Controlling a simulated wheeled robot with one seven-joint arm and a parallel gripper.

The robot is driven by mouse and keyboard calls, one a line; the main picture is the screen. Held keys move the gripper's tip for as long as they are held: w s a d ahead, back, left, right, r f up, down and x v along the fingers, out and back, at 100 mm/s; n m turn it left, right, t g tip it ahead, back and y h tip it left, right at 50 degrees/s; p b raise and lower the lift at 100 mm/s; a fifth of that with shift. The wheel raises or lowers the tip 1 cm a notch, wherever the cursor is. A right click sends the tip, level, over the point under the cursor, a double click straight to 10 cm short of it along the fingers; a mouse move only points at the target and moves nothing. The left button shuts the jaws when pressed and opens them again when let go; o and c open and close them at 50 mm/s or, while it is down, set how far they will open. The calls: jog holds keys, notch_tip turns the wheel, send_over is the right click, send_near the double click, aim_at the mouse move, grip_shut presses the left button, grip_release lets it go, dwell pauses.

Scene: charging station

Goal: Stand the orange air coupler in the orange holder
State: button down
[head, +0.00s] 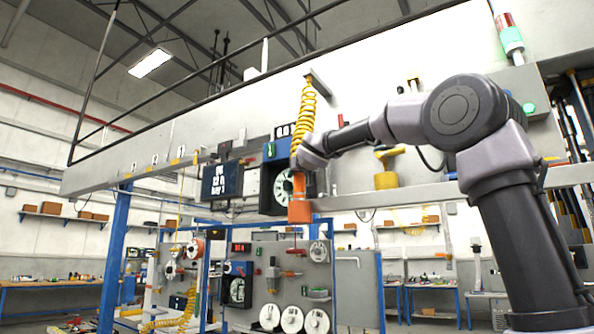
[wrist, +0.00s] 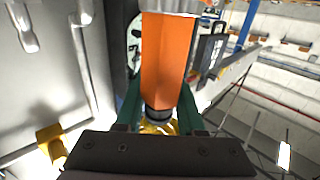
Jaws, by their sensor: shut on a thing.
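The orange air coupler (head: 297,180) hangs upright below a yellow coiled hose (head: 305,110) in the head view. My gripper (head: 304,160) is shut on its upper part. In the wrist view the coupler (wrist: 166,55) is a flat-sided orange body with a dark collar, between the green fingers of my gripper (wrist: 160,92). A wider orange piece, which looks like the orange holder (head: 299,212), is directly below the coupler and in line with it. The coupler's lower end meets or overlaps this piece in the picture; I cannot tell how far inside it is.
A yellow coupler and holder (head: 386,180) stand to the right on the same light rail (head: 440,193). A dark gauge panel (head: 270,185) is behind my gripper. A panel with white reels (head: 292,318) is lower down. A red-and-green lamp (head: 510,38) is at upper right.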

jog(key=shift+w+f, duration=0.15)
jog(key=shift+f, duration=1.3)
jog(key=shift+c, duration=2.2)
grip_release()
jog(key=s, duration=0.3)
jog(key=s+d, duration=0.1)
jog(key=s, duration=0.6)
jog(key=shift+s+d, duration=0.35)
